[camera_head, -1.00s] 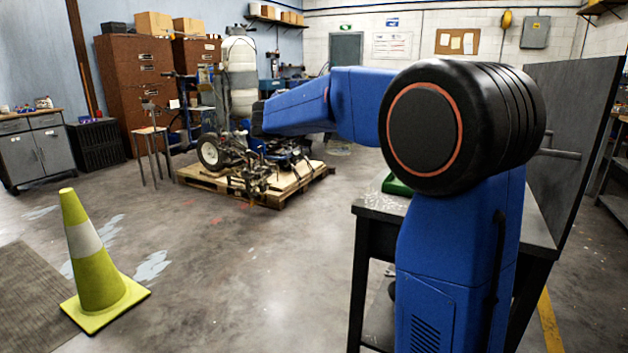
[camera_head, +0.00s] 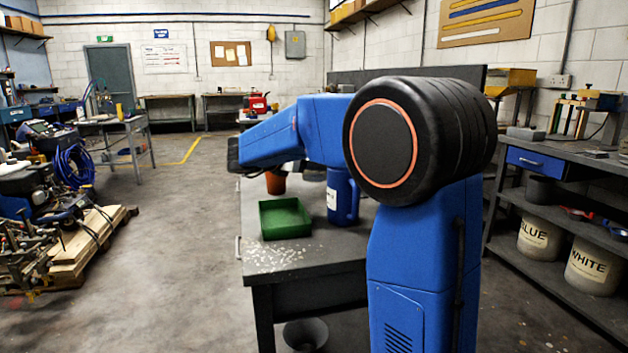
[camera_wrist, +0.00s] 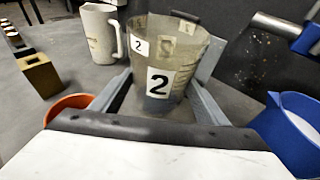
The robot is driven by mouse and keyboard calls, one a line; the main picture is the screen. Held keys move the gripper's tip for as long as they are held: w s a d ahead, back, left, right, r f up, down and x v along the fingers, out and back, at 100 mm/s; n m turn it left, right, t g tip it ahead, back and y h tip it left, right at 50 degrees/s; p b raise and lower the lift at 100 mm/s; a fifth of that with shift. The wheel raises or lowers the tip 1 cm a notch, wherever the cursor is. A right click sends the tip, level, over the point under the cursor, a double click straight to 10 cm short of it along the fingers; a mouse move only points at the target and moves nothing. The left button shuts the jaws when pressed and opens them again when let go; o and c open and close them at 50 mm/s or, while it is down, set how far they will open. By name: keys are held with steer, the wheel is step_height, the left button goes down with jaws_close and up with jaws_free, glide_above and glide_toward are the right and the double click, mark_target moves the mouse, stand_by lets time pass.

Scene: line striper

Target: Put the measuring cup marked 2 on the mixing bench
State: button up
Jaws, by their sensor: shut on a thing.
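In the wrist view, a translucent, greyish measuring cup (camera_wrist: 172,60) with a "2" label on its side stands upright between the two grey fingers of my gripper (camera_wrist: 160,95). My gripper is shut on it. In the head view, the cup and fingers do not show clearly; my blue arm reaches left over a grey-topped bench (camera_head: 325,243). I cannot read any sign naming it the mixing bench. In the wrist view, a grey surface (camera_wrist: 55,18) lies behind the cup; I cannot tell whether the cup touches it.
On the bench are a green tray (camera_head: 285,219), an orange cup (camera_head: 276,183) and a blue jug (camera_head: 342,197). A white jug (camera_wrist: 100,35) and a brass-coloured block (camera_wrist: 38,76) stand left of the held cup. A shelved workbench (camera_head: 560,165) is at right.

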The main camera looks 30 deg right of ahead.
mark_target(306, 180)
steer(key=shift+d+f, duration=0.25)
steer(key=shift+f, duration=0.5)
steer(key=shift+a+f, duration=0.1)
steer(key=shift+f, duration=1.8)
steer(key=shift+f, duration=0.15)
steer(key=o, duration=1.6)
steer(key=shift+c, duration=0.2)
